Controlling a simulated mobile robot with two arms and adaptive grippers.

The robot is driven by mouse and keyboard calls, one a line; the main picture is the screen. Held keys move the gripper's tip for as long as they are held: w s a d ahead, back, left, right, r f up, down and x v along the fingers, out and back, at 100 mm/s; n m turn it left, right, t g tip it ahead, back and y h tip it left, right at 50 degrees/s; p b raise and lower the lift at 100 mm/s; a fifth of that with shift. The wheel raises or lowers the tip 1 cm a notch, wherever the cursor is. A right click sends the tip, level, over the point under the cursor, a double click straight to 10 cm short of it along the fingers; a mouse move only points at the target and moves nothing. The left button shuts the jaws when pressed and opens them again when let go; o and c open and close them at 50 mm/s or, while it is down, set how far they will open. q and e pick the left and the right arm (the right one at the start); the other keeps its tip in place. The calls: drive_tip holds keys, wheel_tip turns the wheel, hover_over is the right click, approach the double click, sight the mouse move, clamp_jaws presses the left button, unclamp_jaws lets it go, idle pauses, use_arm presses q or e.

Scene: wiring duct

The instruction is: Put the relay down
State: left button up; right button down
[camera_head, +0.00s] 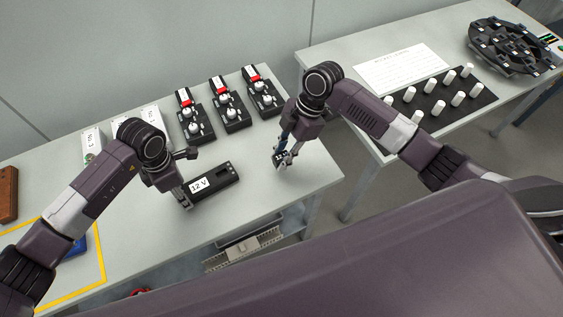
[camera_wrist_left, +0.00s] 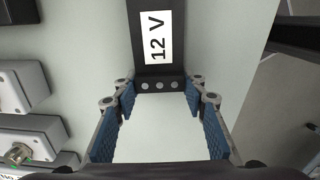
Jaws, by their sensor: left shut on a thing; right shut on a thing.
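A black box labelled "12 V" (camera_head: 214,184) lies on the left table. My left gripper (camera_head: 186,196) is shut on its near-left end. In the left wrist view the blue-padded fingers (camera_wrist_left: 160,92) stand on both sides of the end of the 12 V box (camera_wrist_left: 158,70). My right gripper (camera_head: 283,158) points down over the right part of the same table, shut on a small dark piece that looks like the relay (camera_head: 280,157). The fingers partly hide this piece, and I cannot tell whether it touches the table.
Several black units with red and white parts (camera_head: 228,105) stand along the back of the table. White boxes (camera_head: 93,143) are at the back left. A yellow-framed area (camera_head: 103,263) is at the left. Another table (camera_head: 340,60) bears white pegs and a round black rack (camera_head: 510,45).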

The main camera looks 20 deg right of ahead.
drive_tip(key=shift+f, duration=1.6)
drive_tip(key=c, duration=1.7)
unclamp_jaws()
drive_tip(key=shift+f, duration=0.1)
drive_tip(key=shift+c, duration=0.2)
drive_tip(key=v, duration=1.2)
use_arm(q)
drive_tip(key=o, duration=1.4)
